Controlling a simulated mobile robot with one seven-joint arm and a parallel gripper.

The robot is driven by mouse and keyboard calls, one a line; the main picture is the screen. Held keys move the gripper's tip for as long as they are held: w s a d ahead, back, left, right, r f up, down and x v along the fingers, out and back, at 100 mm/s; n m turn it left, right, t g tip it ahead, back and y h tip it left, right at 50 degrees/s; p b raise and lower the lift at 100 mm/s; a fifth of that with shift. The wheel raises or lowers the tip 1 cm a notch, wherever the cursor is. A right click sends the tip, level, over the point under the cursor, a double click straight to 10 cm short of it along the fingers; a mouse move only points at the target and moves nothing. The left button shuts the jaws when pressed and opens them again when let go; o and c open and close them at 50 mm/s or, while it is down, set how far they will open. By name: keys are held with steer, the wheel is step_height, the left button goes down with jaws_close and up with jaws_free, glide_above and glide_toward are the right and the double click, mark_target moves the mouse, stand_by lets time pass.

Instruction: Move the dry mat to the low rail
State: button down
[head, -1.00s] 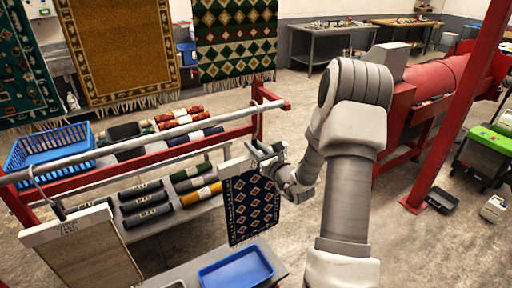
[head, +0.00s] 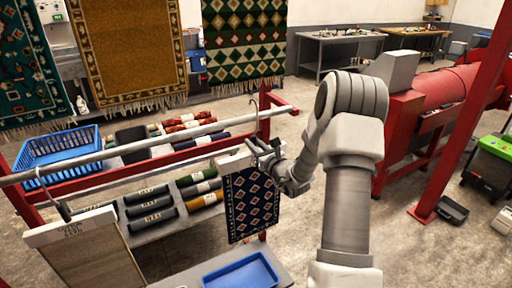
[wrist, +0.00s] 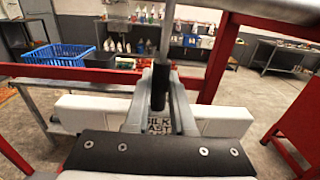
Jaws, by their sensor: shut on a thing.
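My gripper (head: 264,150) is shut on the hanger of a dark blue mat (head: 251,205) with a diamond pattern. The mat hangs upright below the hanger's white bar (head: 236,161). In the wrist view the white bar (wrist: 222,121) spans the lower part, with a printed label, and the jaws (wrist: 160,95) close around the hanger's stem. A pale metal rail (head: 180,131) runs left of and behind the mat. I cannot tell whether the hanger's hook touches it. A beige mat (head: 98,262) on another white hanger hangs from the rail's left part.
A blue basket (head: 55,150) and rolled rugs stand on shelves behind the rail. A blue tray (head: 242,272) lies on a bench below the held mat. A red post (head: 463,130) and a red machine (head: 448,95) stand at the right. Large rugs hang behind.

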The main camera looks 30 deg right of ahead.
steer(key=shift+w, duration=0.3)
steer(key=shift+f+b, duration=2.05)
